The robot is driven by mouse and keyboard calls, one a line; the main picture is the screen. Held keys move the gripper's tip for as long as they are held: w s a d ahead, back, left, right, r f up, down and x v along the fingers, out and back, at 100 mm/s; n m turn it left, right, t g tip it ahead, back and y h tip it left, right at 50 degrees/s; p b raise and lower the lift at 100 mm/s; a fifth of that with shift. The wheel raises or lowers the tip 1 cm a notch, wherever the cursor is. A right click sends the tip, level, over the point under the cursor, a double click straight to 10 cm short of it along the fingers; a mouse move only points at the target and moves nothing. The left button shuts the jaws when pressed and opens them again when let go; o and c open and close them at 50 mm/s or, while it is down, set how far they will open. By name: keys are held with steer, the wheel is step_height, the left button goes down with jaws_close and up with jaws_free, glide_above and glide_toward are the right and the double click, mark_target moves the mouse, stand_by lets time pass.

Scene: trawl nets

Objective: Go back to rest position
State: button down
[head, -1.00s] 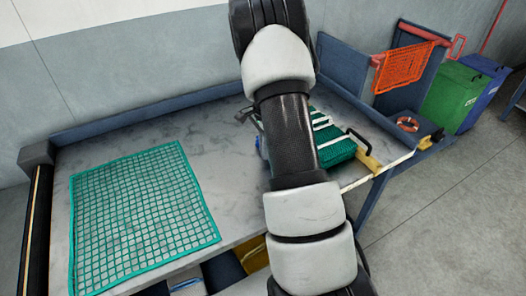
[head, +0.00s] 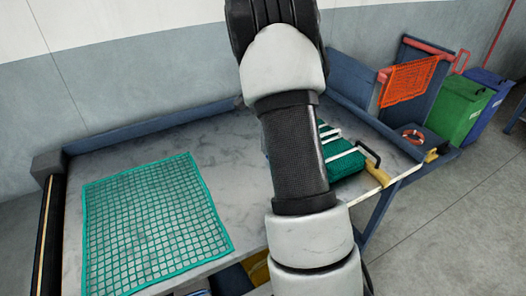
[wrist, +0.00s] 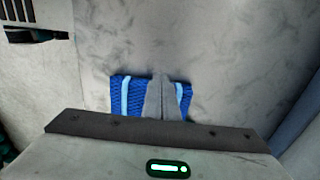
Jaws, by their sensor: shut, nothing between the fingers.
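My gripper (wrist: 162,92) shows in the wrist view with its two grey fingers together and nothing between them. Behind the fingers, a blue folded net bundle (wrist: 120,96) with light blue straps lies on the grey tabletop; the fingers cover its middle. I cannot tell how far above it they are. In the head view my arm crosses the middle of the picture and hides the gripper and most of the blue bundle's area.
On the table (head: 240,150), a green net (head: 150,225) lies flat at left and a green strapped bundle (head: 345,163) lies right of my arm. An orange net (head: 408,80) hangs at the back right, near green (head: 462,112) and blue (head: 492,90) bins. Bare tabletop lies between.

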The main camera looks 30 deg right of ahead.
steer(key=s+a+r+n+t+p, duration=0.1)
steer(key=s+a+r+n, duration=0.25)
steer(key=r, duration=0.35)
steer(key=s+a+r+n+t+p, duration=0.1)
steer(key=s+a+r+n+p, duration=0.1)
steer(key=a+r, duration=0.3)
steer(key=s+a+r+n+t+p, duration=0.1)
steer(key=s+a+r+n, duration=0.15)
steer(key=r, duration=0.55)
steer(key=s+a+r+n+t+p, duration=0.1)
steer(key=s+a+r+n, duration=0.3)
steer(key=s, duration=0.4)
steer(key=s+a+r+n+t+p, duration=0.1)
steer(key=s+a+r+n+p, duration=0.2)
steer(key=s+n, duration=0.3)
steer(key=shift+s+a+r+t, duration=0.35)
steer(key=shift+s+a, duration=0.4)
steer(key=shift+s, duration=0.85)
